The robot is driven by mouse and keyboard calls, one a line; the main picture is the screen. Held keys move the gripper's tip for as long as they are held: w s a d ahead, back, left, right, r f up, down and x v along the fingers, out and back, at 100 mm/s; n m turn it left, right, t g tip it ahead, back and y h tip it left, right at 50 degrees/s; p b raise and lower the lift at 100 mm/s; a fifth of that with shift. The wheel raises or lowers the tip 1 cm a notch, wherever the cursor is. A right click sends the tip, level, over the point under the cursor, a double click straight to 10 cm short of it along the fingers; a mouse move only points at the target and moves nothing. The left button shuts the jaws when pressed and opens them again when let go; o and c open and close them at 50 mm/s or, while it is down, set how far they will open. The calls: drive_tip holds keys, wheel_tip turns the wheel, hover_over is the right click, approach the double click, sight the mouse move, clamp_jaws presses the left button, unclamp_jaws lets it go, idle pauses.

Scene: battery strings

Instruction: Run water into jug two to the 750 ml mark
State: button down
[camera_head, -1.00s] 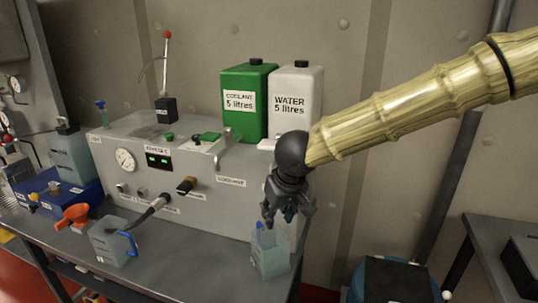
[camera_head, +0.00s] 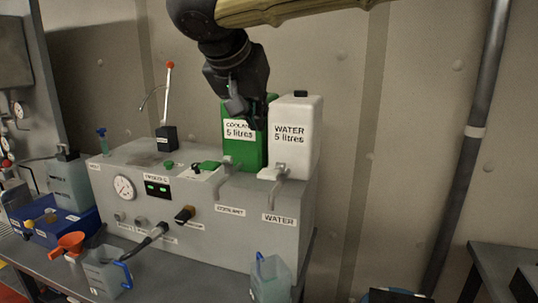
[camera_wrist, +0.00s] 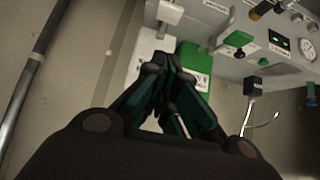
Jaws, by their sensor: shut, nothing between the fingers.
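A clear jug with a blue handle (camera_head: 270,278) stands at the bench's front right, below the WATER spout (camera_head: 275,173). A second blue-handled jug (camera_head: 103,272) stands at the left by a dark hose. I cannot read a number or water level on either. The white WATER 5 litres container (camera_head: 297,150) stands on the grey unit and shows in the wrist view (camera_wrist: 147,50). My gripper (camera_head: 258,118) is shut and empty, pointing down in front of the green COOLANT container (camera_head: 240,148). The fingers also show in the wrist view (camera_wrist: 168,62).
The grey unit (camera_head: 180,195) carries a gauge, a green display and knobs. The COOLANT spout (camera_head: 227,163) is left of the WATER one. A tall red-tipped lever (camera_head: 167,110) stands behind.

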drive_tip(key=p, duration=0.2)
hover_over(268, 172)
drive_tip(key=f, duration=0.6)
drive_tip(key=shift+s+f, duration=0.15)
drive_tip(key=shift+s, duration=0.05)
drive_tip(key=f, duration=0.3)
drive_tip(key=shift+w+f+p, duration=0.1)
drive_tip(key=shift+w+p, duration=0.15)
drive_tip(key=shift+p, duration=0.05)
drive_tip(key=shift+f, duration=0.7)
